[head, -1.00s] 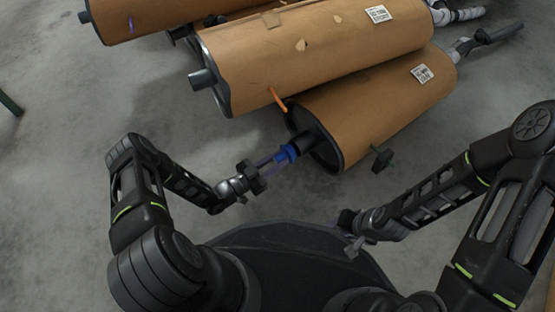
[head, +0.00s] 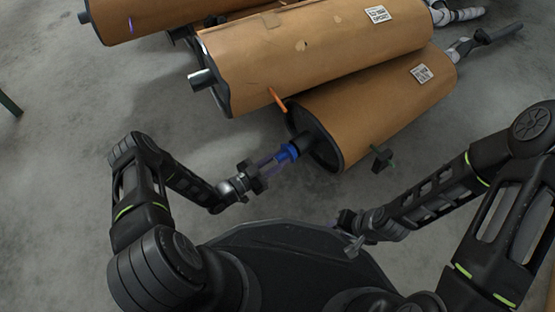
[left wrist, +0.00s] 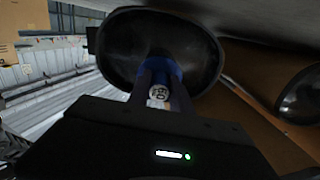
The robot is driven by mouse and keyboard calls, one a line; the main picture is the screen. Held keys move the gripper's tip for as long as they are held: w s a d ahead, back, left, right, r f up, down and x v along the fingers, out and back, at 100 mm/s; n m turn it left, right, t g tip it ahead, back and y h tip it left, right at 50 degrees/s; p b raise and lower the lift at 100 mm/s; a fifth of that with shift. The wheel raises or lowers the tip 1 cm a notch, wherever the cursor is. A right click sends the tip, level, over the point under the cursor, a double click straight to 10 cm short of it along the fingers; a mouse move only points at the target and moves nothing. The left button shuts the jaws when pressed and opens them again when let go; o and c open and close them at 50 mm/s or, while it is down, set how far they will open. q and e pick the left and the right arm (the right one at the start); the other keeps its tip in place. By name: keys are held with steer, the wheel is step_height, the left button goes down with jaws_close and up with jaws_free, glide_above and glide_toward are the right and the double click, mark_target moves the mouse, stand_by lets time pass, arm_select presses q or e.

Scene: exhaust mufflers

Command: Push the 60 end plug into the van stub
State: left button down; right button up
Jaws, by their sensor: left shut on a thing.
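The blue end plug (head: 287,153) is between the fingers of my left gripper (head: 280,158), at the end of the dark stub (head: 301,142) of the nearest muffler (head: 375,108). In the left wrist view the plug (left wrist: 160,88) shows a white label reading 60, between the two fingers and in front of the muffler's dark end face (left wrist: 118,55). The plug and stub look in line and touching; how deep the plug sits is hidden. My right gripper (head: 345,220) is low near my base, away from the mufflers; its fingers are too small to read.
More brown-wrapped mufflers (head: 310,50) lie behind the nearest one. An orange piece (head: 278,100) sticks up beside the stub, and a dark knob-like part (head: 382,157) stands out at the nearest muffler's front side. The grey floor (head: 70,190) at left is clear.

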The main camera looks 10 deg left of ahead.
mark_target(276, 161)
arm_select(q)
steer(key=shift+x, duration=1.2)
steer(key=c, duration=1.1)
jaws_free()
steer(key=p+v, duration=0.2)
steer(key=v, duration=0.4)
steer(key=shift+s+a, duration=0.15)
steer(key=shift+s, duration=0.05)
steer(key=shift+s+a, duration=0.4)
steer(key=shift+s, duration=0.1)
steer(key=shift+r, duration=0.1)
